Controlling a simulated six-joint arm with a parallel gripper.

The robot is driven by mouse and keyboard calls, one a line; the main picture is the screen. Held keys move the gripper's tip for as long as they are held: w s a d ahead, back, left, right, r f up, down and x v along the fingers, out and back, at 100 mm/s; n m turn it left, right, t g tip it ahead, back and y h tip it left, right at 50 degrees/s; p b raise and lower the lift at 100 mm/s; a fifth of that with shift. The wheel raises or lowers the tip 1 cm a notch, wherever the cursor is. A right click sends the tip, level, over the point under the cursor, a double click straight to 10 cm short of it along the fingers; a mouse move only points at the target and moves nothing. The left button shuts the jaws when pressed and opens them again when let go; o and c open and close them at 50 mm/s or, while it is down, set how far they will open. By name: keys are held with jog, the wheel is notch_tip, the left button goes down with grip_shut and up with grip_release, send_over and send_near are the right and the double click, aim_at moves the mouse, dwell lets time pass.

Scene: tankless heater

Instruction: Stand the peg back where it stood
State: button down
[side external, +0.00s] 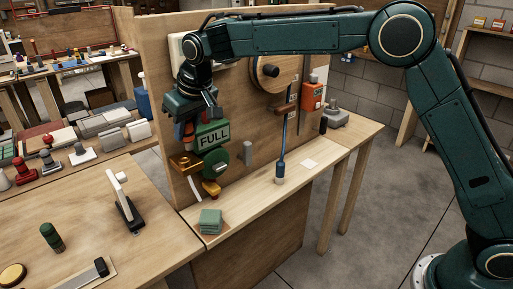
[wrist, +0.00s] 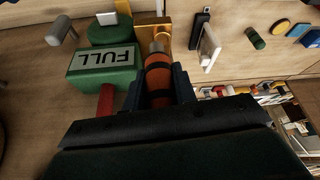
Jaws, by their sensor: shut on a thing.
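The peg (wrist: 158,78) is an orange cylinder with dark bands and a grey metal end. In the wrist view it lies between the fingers of my gripper (wrist: 159,92), which is shut on it. The grey end points at a brass-coloured bracket (wrist: 148,30); I cannot tell whether it touches or enters it. In the side view my gripper (side external: 190,125) is up against the board, just above the brass bracket (side external: 184,162). The peg there is mostly hidden by the gripper and the green FULL sign (side external: 213,137).
The FULL sign (wrist: 103,66) and a red bar (wrist: 105,101) are close beside the fingers. A green disc (side external: 215,158) and grey post (side external: 247,152) stick out from the board. A blue-handled tool (side external: 281,160) stands farther right.

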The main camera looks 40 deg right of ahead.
jog(key=s+d+f+m, duration=0.1)
jog(key=s+d+f, duration=0.65)
jog(key=d, duration=0.35)
jog(key=s+d+f+m, duration=0.1)
jog(key=s+d+f, duration=0.6)
jog(key=d, duration=0.4)
jog(key=w+d+f+m+h, duration=0.1)
jog(key=w+d+m, duration=0.2)
jog(key=d, duration=1.2)
jog(key=w+d+f+m+h, duration=0.2)
jog(key=w+d, duration=0.5)
jog(key=d, duration=0.9)
jog(key=shift+d+m+g, duration=0.25)
jog(key=shift+m+g, duration=0.05)
jog(key=shift+m, duration=0.3)
jog(key=shift+f, duration=0.1)
jog(key=shift+f, duration=0.1)
jog(key=shift+f, duration=2.9)
jog(key=shift+f, duration=0.65)
jog(key=c, duration=1)
grip_release()
jog(key=shift+c, duration=0.2)
